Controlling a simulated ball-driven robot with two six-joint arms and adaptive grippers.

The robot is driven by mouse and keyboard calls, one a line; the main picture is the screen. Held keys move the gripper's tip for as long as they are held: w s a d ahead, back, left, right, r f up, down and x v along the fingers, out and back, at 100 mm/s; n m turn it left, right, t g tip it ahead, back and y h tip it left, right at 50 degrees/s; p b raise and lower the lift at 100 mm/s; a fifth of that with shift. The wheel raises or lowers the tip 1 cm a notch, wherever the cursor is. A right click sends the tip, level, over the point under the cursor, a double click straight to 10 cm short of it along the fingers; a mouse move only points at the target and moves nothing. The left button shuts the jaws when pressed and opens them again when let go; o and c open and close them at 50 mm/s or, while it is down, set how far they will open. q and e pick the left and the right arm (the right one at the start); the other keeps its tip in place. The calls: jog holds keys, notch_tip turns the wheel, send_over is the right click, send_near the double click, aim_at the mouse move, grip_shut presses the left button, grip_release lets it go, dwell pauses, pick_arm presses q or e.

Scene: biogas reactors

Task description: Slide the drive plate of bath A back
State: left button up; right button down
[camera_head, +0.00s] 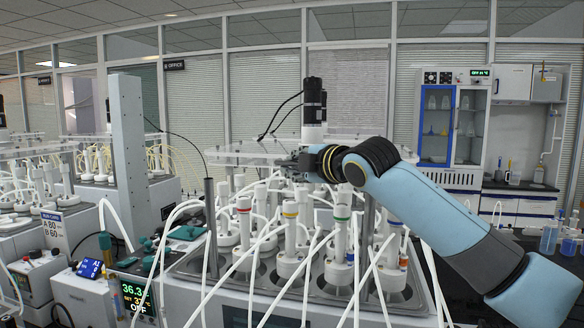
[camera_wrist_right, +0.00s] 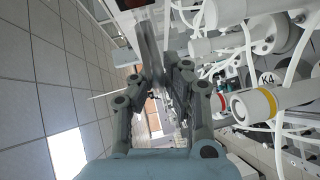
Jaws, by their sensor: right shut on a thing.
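The drive plate (camera_head: 232,153) is a clear, thin plate lying level above the bath of white-topped reactors (camera_head: 290,262). A black motor (camera_head: 313,98) stands upright on it. My right gripper (camera_head: 291,164) is at the plate's front edge, with its arm coming in from the right. In the right wrist view its two fingers (camera_wrist_right: 160,88) are closed in on a thin edge, which seems to be the plate's; the fingers partly hide the contact. My left gripper is in neither view.
White tubes arch over several reactors with coloured rings. A grey upright post (camera_head: 130,150) and a thin dark rod (camera_head: 210,225) rise left of the plate.

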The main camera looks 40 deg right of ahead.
jog(key=c, duration=1.4)
grip_release()
jog(key=shift+s+a+r, duration=0.1)
jog(key=shift+r, duration=0.1)
jog(key=shift+f, duration=0.1)
jog(key=shift+s+a+r, duration=0.15)
jog(key=shift+s+r, duration=0.15)
jog(key=shift+s, duration=1.65)
jog(key=shift+s+a+r, duration=0.1)
jog(key=shift+s+r, duration=0.25)
jog(key=shift+s, duration=1.65)
jog(key=shift+s+a+r, duration=0.15)
jog(key=shift+s+r, duration=0.15)
jog(key=shift+s, duration=1.65)
